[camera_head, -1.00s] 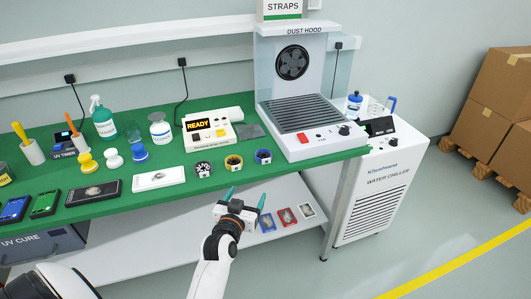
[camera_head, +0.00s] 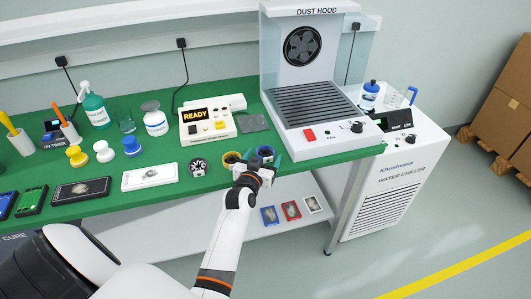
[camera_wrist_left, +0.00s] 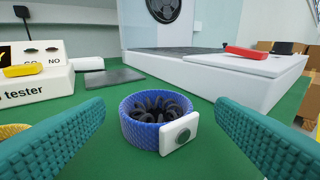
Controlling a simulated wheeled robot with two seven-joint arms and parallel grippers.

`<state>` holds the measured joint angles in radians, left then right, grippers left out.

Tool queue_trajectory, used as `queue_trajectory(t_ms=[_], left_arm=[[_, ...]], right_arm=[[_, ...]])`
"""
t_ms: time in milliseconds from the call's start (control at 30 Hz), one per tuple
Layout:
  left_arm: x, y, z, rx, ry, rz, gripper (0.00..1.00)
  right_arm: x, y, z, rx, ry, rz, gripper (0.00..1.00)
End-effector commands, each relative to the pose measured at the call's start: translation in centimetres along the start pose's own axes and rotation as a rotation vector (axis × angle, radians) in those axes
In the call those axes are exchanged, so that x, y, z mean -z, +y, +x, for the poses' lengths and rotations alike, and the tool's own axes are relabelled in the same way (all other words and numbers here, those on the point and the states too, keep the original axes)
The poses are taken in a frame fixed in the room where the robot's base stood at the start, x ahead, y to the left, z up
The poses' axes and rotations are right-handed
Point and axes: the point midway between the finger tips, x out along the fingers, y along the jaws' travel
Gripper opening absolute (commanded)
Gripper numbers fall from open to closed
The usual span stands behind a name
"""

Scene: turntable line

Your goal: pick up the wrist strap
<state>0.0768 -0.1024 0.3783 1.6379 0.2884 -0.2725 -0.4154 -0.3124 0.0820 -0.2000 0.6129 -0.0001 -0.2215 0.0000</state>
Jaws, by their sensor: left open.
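A blue wrist strap (camera_head: 265,152) sits near the front edge of the green bench mat, and my left gripper partly hides it. In the left wrist view the blue strap (camera_wrist_left: 150,120) is a coiled woven band with a dark cord inside and a white plate with a round stud facing me. My left gripper (camera_head: 256,163) is open; its teal fingers stand to either side of the blue strap and do not appear to touch it. A yellow strap (camera_head: 231,158) is just left of it, and a black-and-white strap (camera_head: 198,166) lies farther left. My right gripper is not in view.
The dust hood (camera_head: 325,125) stands behind and right of the blue strap. The READY tester (camera_head: 207,127) and a grey pad (camera_head: 252,122) are behind. A white card tray (camera_head: 150,176) lies left. Small coloured packets (camera_head: 290,211) lie on the lower shelf.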

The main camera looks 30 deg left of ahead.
Motion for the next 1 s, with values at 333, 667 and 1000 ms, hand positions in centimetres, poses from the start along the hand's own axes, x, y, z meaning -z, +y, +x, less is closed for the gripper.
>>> queue_trajectory(t_ms=[333, 667, 1000], left_arm=[[-0.2, 0.3, 4.2, 0.000, 0.000, -0.001, 0.79], [-0.1, 0.3, 5.2, -0.001, 0.000, 0.000, 0.79], [-0.1, 0.3, 5.2, 0.000, 0.001, 0.000, 0.31]], right_arm=[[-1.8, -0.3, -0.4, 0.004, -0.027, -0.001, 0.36], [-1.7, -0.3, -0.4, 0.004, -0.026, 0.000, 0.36], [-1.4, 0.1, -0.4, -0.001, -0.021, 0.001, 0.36]])
